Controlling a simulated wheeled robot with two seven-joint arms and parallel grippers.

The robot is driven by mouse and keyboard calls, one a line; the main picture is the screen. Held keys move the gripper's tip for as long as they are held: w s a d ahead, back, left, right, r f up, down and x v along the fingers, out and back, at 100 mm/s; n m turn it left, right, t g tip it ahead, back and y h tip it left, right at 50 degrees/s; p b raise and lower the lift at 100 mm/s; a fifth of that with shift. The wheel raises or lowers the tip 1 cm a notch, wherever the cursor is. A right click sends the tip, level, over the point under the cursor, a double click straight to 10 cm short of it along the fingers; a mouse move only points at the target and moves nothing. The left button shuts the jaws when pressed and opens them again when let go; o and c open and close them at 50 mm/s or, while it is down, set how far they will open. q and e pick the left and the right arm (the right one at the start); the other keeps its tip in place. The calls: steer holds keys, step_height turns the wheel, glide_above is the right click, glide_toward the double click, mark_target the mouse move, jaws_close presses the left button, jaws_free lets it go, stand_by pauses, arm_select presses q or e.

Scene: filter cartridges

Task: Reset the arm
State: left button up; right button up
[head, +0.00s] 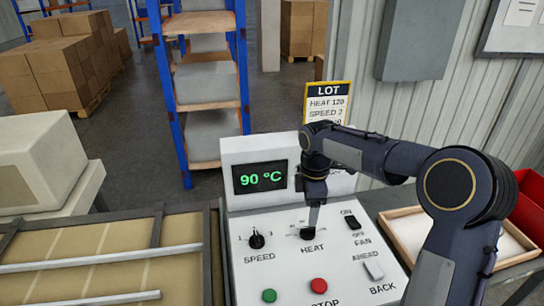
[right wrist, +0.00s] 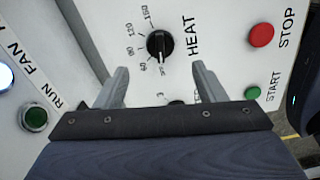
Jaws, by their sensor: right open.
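My right gripper (head: 313,222) hangs over the black HEAT knob (head: 307,235) on the white control panel (head: 262,264). In the right wrist view the right gripper (right wrist: 162,78) is open, with its two grey fingers spread and nothing between them. The HEAT knob (right wrist: 160,45) shows whole there, just beyond the fingertips and apart from them. Its white mark seems to point toward the low end of the scale. In the head view the finger partly covers the knob and its scale. The display (head: 260,178) reads 90 °C. My left gripper is not in view.
The panel also holds a SPEED knob (head: 257,239), a FAN switch (head: 352,222), an AHEAD/BACK switch (head: 374,270), a green button (head: 269,296) and a red button (head: 319,286). A LOT sign (head: 327,103) stands behind. A wooden tray (head: 392,213) sits right, a conveyor (head: 110,241) left.

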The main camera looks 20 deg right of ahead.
steer(key=s+r+m+t, duration=0.1)
steer(key=s+r+m, duration=0.35)
steer(key=s, duration=0.35)
steer(key=s+a+f+m+t+y, duration=0.1)
steer(key=s+a+m+t, duration=0.1)
steer(key=s+m, duration=0.4)
steer(key=s+a+m+t+y, duration=0.1)
steer(key=s+m, duration=0.5)
steer(key=s, duration=0.7)
steer(key=shift+s+a+f+t+y, duration=0.3)
steer(key=shift+a+f+t+y, duration=0.05)
steer(key=shift+t+y, duration=0.4)
steer(key=shift+s+a+f+m, duration=0.15)
steer(key=shift+s+f+m, duration=0.1)
steer(key=shift+m, duration=0.2)
steer(key=shift+c, duration=0.2)
